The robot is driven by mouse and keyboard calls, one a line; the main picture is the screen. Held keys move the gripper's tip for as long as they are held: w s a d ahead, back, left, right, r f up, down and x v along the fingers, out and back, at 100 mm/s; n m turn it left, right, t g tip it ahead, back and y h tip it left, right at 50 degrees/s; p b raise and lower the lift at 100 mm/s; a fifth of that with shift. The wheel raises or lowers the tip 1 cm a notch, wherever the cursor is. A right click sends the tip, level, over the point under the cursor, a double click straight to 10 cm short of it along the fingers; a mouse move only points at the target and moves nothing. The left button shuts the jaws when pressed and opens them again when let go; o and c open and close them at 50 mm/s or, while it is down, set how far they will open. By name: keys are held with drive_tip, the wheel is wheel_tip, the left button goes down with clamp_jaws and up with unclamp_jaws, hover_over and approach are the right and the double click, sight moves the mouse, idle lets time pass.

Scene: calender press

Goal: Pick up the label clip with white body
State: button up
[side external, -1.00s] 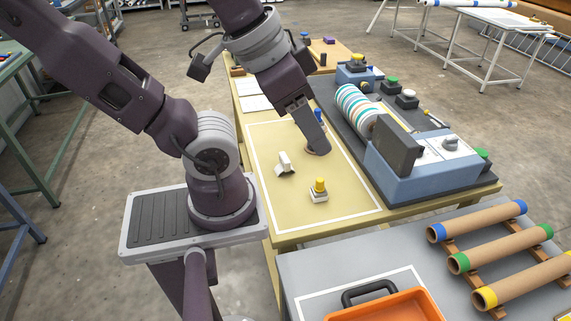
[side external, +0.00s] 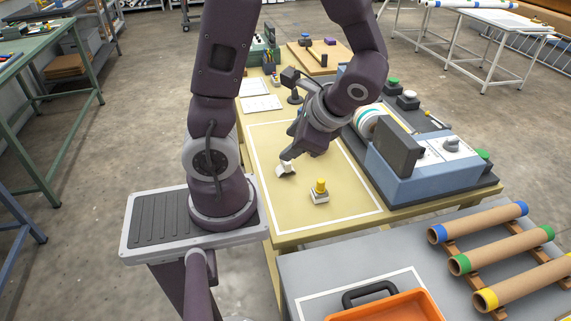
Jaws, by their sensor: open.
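The label clip with white body (side external: 286,168) stands on the yellow table (side external: 297,213), inside the white outlined area. My gripper (side external: 287,158) is just above and beside the clip, its fingers reaching down to the left toward it. The gripper covers the top of the clip, and I cannot tell whether the fingers touch it. The gripper is open, and the clip still rests on the table.
A small block with a yellow knob (side external: 320,189) stands a little to the right and nearer. The blue calender press (side external: 428,172) fills the table's right side. White sheets (side external: 261,102) lie farther back. An orange tray (side external: 385,309) and cardboard tubes (side external: 500,248) are on the grey table in front.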

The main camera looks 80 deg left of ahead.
drive_tip(key=w+a+f+m+y, duration=0.2)
drive_tip(key=a+f+m+y, duration=0.2)
drive_tip(key=a+f+m, duration=0.15)
drive_tip(key=m+t+y, duration=0.2)
drive_tip(key=m+y, duration=0.1)
drive_tip(key=m, duration=0.4)
approach(286, 165)
drive_tip(key=shift+n, duration=0.25)
drive_tip(key=x, duration=0.3)
drive_tip(key=r+x, duration=0.1)
drive_tip(key=x, duration=0.1)
drive_tip(key=shift+w+a+f, duration=0.15)
drive_tip(key=shift+w+a, duration=0.25)
drive_tip(key=shift+a, duration=0.1)
drive_tip(key=x, duration=0.7)
drive_tip(key=shift+f, duration=0.3)
clamp_jaws()
